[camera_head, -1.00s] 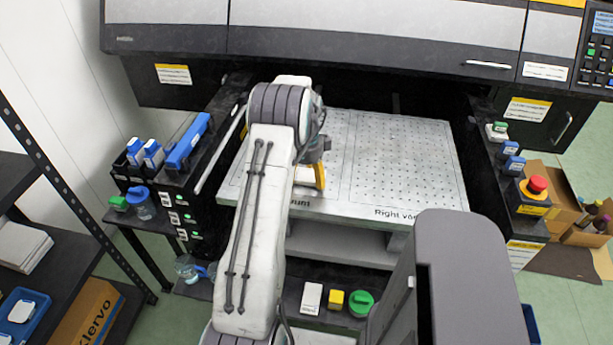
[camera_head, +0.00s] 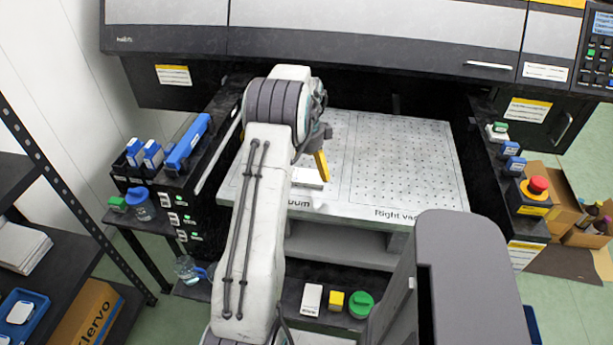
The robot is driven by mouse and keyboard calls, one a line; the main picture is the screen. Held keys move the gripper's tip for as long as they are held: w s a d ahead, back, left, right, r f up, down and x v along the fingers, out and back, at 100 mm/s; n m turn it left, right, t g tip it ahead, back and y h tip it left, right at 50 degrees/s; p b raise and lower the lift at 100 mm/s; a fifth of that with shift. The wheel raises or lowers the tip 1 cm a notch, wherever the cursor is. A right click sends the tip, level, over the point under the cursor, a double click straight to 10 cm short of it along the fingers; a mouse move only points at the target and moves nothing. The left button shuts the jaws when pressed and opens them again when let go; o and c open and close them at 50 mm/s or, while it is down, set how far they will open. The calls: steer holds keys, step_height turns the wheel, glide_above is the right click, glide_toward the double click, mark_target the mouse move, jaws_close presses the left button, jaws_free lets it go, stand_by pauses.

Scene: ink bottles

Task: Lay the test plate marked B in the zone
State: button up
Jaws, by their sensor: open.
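A white plate (camera_head: 308,178) lies flat on the left part of the perforated metal bed, near its front edge and just right of my arm. My arm hides part of it, and no letter can be read on it. My gripper (camera_head: 320,166) is just above the plate's right side. One yellow finger shows, apart from the plate; the other is hidden. The gripper is open. The perforated bed (camera_head: 405,165) has a left and a right field, with "Right vac..." printed at the front. A second white rectangular piece (camera_head: 311,299) lies on the lower shelf.
A yellow block (camera_head: 336,300) and a green round container (camera_head: 361,304) stand on the lower shelf. Blue cartridges (camera_head: 152,154) stand at the left. A red emergency button (camera_head: 537,185) is at the right. The printer cover (camera_head: 370,35) overhangs the bed. The right field is bare.

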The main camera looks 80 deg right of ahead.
mark_target(307, 179)
step_height(307, 179, up, 8)
steer(key=w+a+r+n, duration=0.3)
steer(key=w+a+n, duration=0.1)
steer(key=w, duration=0.3)
steer(key=w+a+r+n, duration=0.3)
steer(key=w+a, duration=0.1)
steer(key=w, duration=0.4)
steer(key=w+a+r+n+t+h, duration=0.1)
steer(key=w+a+r+n, duration=0.1)
steer(key=w+a+n, duration=0.45)
steer(key=w+a+r+n, duration=0.2)
steer(key=a+n, duration=0.1)
steer(key=a, duration=0.6)
steer(key=w+a+r+n+t, duration=0.1)
steer(key=a+n, duration=0.7)
steer(key=a, duration=0.7)
steer(key=s+a+f+n+t, duration=0.1)
steer(key=s+a+n, duration=0.3)
steer(key=a+n, duration=0.1)
steer(key=s+a+f+n+y, duration=0.1)
steer(key=s+a+f+n, duration=0.1)
steer(key=a+n, duration=0.4)
steer(key=shift+s+a+f+t, duration=0.25)
steer(key=shift+s+a+t, duration=0.15)
steer(key=shift+s+a, duration=0.55)
